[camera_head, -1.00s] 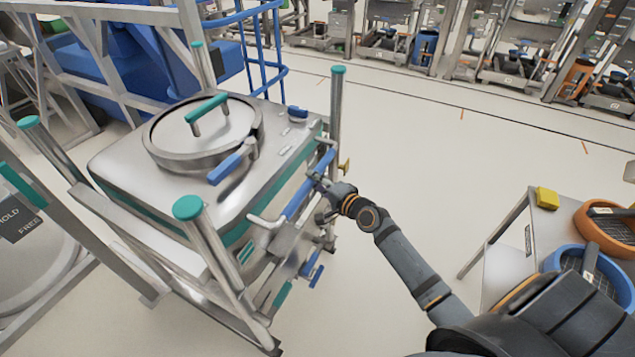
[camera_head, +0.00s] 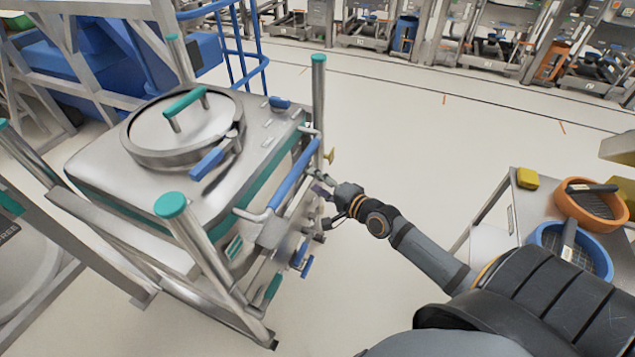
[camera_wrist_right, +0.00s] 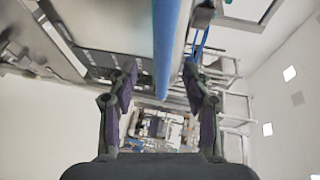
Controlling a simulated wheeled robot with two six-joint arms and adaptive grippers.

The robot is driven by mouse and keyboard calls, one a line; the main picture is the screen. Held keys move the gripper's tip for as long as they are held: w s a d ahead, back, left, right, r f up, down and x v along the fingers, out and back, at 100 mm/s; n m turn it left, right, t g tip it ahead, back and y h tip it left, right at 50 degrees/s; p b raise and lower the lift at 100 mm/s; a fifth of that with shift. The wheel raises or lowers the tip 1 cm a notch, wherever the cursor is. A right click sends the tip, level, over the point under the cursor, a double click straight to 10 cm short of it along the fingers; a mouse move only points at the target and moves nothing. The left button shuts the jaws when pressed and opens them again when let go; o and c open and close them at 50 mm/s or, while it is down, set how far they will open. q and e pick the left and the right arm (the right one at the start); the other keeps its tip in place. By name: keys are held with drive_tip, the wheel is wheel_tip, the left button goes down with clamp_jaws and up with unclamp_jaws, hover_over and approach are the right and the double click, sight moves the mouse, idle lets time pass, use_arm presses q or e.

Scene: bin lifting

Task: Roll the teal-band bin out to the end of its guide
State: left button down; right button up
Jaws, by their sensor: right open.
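The teal-band bin (camera_head: 100,168) is a steel box with a teal stripe and a round lid. It stands upright in a frame with teal-capped posts at the left of the head view. A blue handle bar (camera_head: 293,178) runs along its near right side. My right gripper (camera_head: 322,193) is open, just right of the bar and apart from it. In the right wrist view the blue bar (camera_wrist_right: 166,40) lines up between the open fingers (camera_wrist_right: 160,78), with nothing gripped. The guide cannot be made out clearly. My left gripper is out of view.
A small side table (camera_head: 490,240) at right carries a yellow block (camera_head: 527,178), an orange round sieve (camera_head: 585,207) and a blue one (camera_head: 545,238). Blue railings (camera_head: 240,75) and machinery stand behind the bin. The floor between bin and table is clear.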

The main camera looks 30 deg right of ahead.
sight(295, 173)
drive_tip(key=shift+s, duration=0.15)
drive_tip(key=w+a+t, duration=0.1)
drive_tip(key=w, duration=0.1)
drive_tip(key=w+a+m+t, duration=0.1)
drive_tip(key=w, duration=0.2)
drive_tip(key=w+a+f+t+y, duration=0.1)
drive_tip(key=w+t, duration=0.1)
drive_tip(key=w, duration=0.1)
drive_tip(key=shift+a+m+b, duration=0.2)
drive_tip(key=shift+m+b, duration=0.1)
drive_tip(key=shift+s, duration=0.1)
idle(0.6)
clamp_jaws()
idle(0.3)
